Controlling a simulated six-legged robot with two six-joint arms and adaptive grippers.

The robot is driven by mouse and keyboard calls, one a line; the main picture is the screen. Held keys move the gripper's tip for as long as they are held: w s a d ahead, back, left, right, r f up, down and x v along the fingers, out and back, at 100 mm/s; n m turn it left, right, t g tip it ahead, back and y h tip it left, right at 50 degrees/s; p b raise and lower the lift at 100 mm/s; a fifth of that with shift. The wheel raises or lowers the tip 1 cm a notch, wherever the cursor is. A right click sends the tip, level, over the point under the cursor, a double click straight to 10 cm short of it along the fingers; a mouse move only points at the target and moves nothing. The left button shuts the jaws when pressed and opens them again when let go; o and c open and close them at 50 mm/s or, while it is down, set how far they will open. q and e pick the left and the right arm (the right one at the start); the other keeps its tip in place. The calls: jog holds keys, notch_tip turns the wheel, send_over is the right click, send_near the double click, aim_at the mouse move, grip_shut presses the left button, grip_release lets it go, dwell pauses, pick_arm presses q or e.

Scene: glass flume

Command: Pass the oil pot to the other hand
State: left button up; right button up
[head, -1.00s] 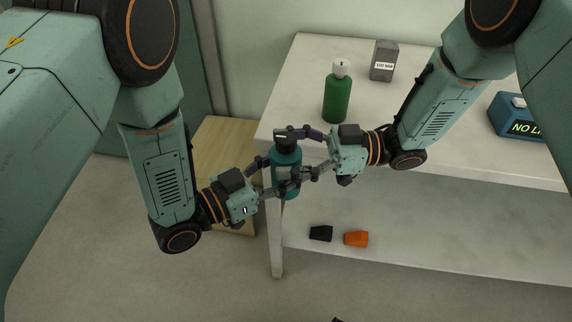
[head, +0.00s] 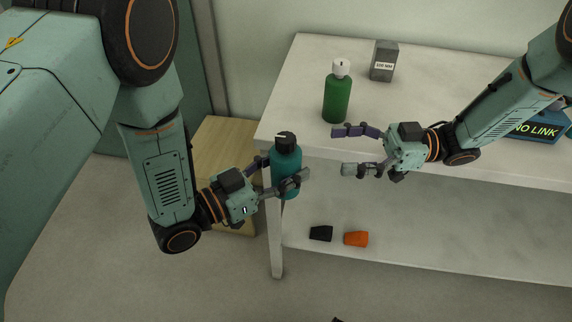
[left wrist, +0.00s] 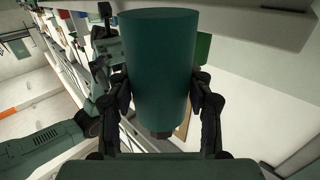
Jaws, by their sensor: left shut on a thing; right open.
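The oil pot (head: 287,163) is a teal bottle with a black cap. It is upright in the air in front of the table's left corner. My left gripper (head: 283,177) is shut on it, one finger on each side. In the left wrist view the oil pot (left wrist: 160,65) fills the middle between the two fingers (left wrist: 161,95). My right gripper (head: 347,151) is open and empty, to the right of the oil pot and apart from it, over the table's front edge.
A white table (head: 303,70) carries a green bottle (head: 337,98) with a white cap, a grey labelled box (head: 384,61) and a blue device (head: 540,125) reading "NO LINK", partly behind my right arm. A black piece (head: 321,233) and an orange piece (head: 356,239) lie below. A wooden box (head: 222,140) stands left.

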jog(key=s+a+f+m+t+h, duration=0.2)
jog(key=s+f+m+t+h, duration=0.15)
jog(key=f+m, duration=0.4)
jog(key=s+a+f+m+t+h, duration=0.35)
jog(key=f+m, duration=0.25)
jog(key=f, duration=0.3)
jog(key=s+d+f+m+g+h, duration=0.2)
jog(key=s+d+f+g+h, duration=0.1)
jog(key=s+d, duration=0.4)
jog(key=s+d+f+m+g+h, duration=0.3)
jog(key=s+d+f+h, duration=0.2)
jog(key=s, duration=0.9)
jog(key=d+h, duration=0.3)
jog(key=shift+d+f, duration=0.15)
jog(key=shift+f, duration=0.05)
